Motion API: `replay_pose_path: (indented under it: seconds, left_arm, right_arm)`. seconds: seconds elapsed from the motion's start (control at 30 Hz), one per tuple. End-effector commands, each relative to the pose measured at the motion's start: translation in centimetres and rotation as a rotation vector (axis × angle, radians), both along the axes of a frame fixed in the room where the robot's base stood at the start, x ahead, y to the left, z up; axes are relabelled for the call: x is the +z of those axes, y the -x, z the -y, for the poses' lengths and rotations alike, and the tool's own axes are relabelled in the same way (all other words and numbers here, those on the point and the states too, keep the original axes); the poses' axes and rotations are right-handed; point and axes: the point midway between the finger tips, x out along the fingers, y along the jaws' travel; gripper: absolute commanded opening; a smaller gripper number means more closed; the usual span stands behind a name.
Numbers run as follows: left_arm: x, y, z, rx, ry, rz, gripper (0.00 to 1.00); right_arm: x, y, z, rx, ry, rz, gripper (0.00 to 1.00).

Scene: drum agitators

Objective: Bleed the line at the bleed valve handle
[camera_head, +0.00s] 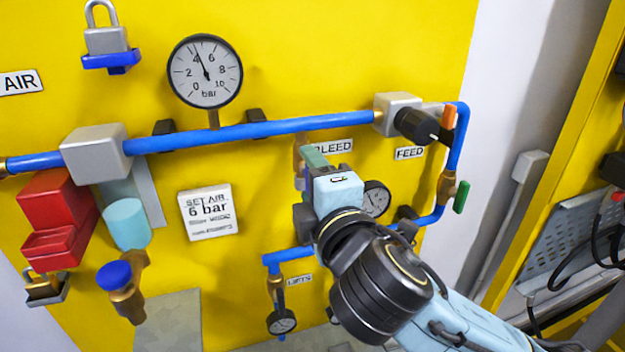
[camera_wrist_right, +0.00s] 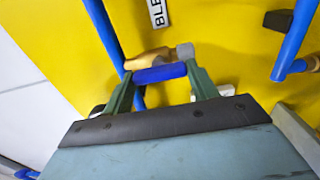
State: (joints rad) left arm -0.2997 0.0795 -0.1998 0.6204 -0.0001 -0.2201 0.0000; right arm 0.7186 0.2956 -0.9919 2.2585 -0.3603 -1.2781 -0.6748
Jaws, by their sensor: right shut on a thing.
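My right gripper (camera_head: 310,158) reaches up from the lower right to the pipework under the BLEED label (camera_head: 336,146). In the right wrist view, its green fingers (camera_wrist_right: 160,78) are shut on the blue bleed valve handle (camera_wrist_right: 158,73), one finger at each end. The handle sits against a brass valve body (camera_wrist_right: 146,60) on a blue pipe. In the head view the gripper hides the handle. The large pressure gauge (camera_head: 205,72) has its needle between 4 and 6 bar. My left gripper is not in view.
A small gauge (camera_head: 375,199) shows just right of the gripper. An orange-handled valve (camera_head: 449,116) and a green-handled valve (camera_head: 461,196) are at the right pipe. A red block (camera_head: 58,213) and padlock (camera_head: 106,38) are at left. The sign (camera_head: 208,212) stands left of the gripper.

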Motion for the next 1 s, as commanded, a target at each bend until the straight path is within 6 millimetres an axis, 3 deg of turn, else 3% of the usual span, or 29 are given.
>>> replay_pose_path:
  seconds: [0.43, 0.47, 0.6, 1.0]
  left_arm:
    - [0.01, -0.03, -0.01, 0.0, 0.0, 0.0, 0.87]
    - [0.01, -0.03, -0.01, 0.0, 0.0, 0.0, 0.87]
    - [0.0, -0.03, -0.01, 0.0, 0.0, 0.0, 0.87]
    - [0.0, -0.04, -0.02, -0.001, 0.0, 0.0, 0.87]
  right_arm:
    - [0.09, -0.02, 0.02, 0.0, 0.011, 0.007, 0.35]
    - [0.09, -0.02, 0.02, 0.0, 0.011, 0.007, 0.61]
    - [0.07, -0.02, 0.03, 0.0, 0.01, 0.005, 0.79]
    - [-0.02, 0.28, 0.0, 0.005, 0.009, 0.003, 0.8]
